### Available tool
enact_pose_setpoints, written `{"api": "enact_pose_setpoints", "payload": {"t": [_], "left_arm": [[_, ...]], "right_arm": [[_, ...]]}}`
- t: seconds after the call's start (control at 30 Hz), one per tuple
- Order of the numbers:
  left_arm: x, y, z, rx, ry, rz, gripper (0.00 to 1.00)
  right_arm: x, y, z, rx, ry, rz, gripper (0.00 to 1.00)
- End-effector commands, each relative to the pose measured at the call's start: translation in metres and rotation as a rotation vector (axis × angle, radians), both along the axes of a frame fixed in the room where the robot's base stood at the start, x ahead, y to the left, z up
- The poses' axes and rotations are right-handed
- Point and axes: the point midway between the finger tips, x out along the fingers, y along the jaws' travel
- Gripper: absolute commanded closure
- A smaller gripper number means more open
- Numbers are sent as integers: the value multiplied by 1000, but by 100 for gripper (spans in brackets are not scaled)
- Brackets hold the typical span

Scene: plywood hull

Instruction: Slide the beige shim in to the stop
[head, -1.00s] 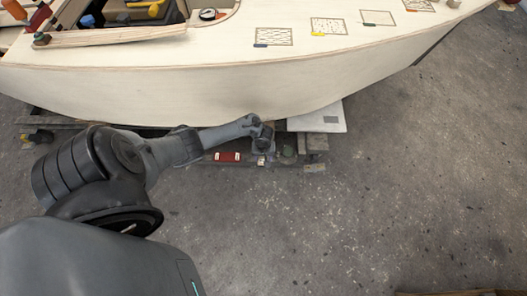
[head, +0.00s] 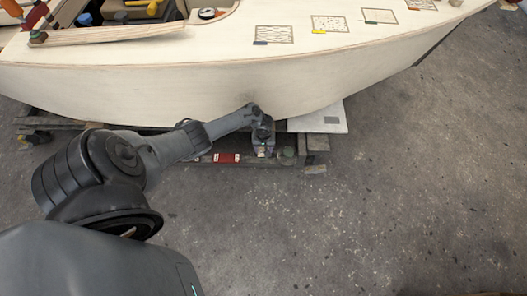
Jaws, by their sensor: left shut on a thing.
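My left gripper (head: 262,153) is at the low staging under the hull's lower edge, pointing down. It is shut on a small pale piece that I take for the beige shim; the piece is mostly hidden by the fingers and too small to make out. The slot and the stop cannot be told apart here. The pale plywood hull (head: 180,88) stands just behind my wrist. My right gripper is not in view.
A red block (head: 226,158) with white ends lies left of the gripper on the staging. A greenish round thing (head: 288,153) is close on its right. A white board (head: 325,119) sticks out beyond. The grey floor (head: 400,200) at right is mostly clear.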

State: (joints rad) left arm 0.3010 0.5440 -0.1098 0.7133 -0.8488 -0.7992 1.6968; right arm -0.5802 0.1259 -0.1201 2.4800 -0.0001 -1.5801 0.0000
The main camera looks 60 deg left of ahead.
Motion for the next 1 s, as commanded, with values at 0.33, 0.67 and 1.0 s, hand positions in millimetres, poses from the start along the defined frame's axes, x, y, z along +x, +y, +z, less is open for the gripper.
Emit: {"api": "enact_pose_setpoints", "payload": {"t": [0.33, 0.67, 1.0], "left_arm": [[9, 16, -2, 1, 0, 2, 72], [16, 30, -1, 0, 0, 1, 72], [25, 45, -2, 0, -1, 2, 72]], "right_arm": [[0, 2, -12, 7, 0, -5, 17], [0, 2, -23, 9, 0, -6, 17], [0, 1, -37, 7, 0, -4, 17]]}}
